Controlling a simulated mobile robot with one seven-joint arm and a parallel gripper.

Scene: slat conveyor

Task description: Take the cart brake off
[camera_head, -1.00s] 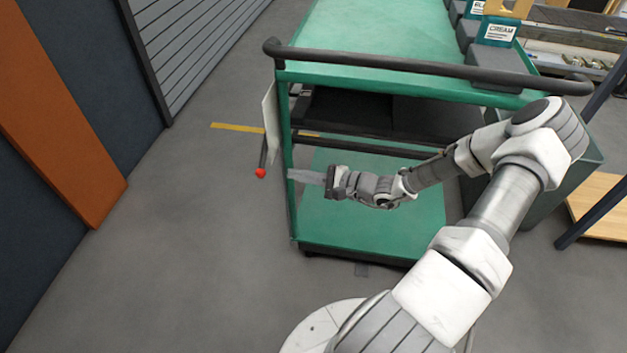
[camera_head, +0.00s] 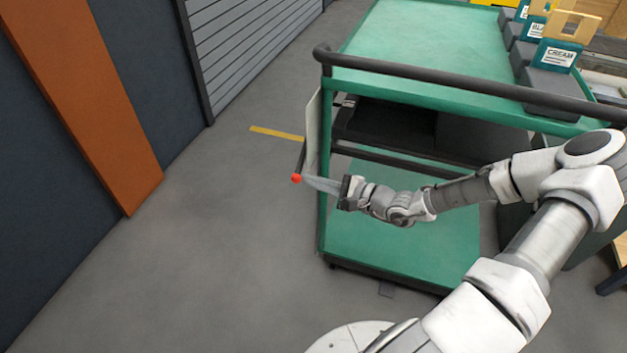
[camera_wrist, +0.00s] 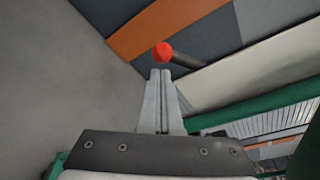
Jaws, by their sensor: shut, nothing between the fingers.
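The green cart (camera_head: 400,215) stands ahead with a dark push handle along its near top edge. The brake lever is a dark rod with a red knob (camera_head: 296,179), beside a pale plate (camera_head: 312,125) on the cart's left side. In the wrist view the red knob (camera_wrist: 162,53) sits just beyond my fingertips, with its dark rod (camera_wrist: 185,62) running off to the right. My gripper (camera_head: 306,182) is shut and empty, its fingers pointing left at the knob. It also shows in the wrist view (camera_wrist: 160,72). I cannot tell whether the fingertips touch the knob.
Dark bins with labels (camera_head: 560,55) stand on the cart's right side. A slatted grey shutter (camera_head: 245,40) and a dark wall with an orange panel (camera_head: 85,100) are at left. The floor (camera_head: 220,230) between wall and cart is clear.

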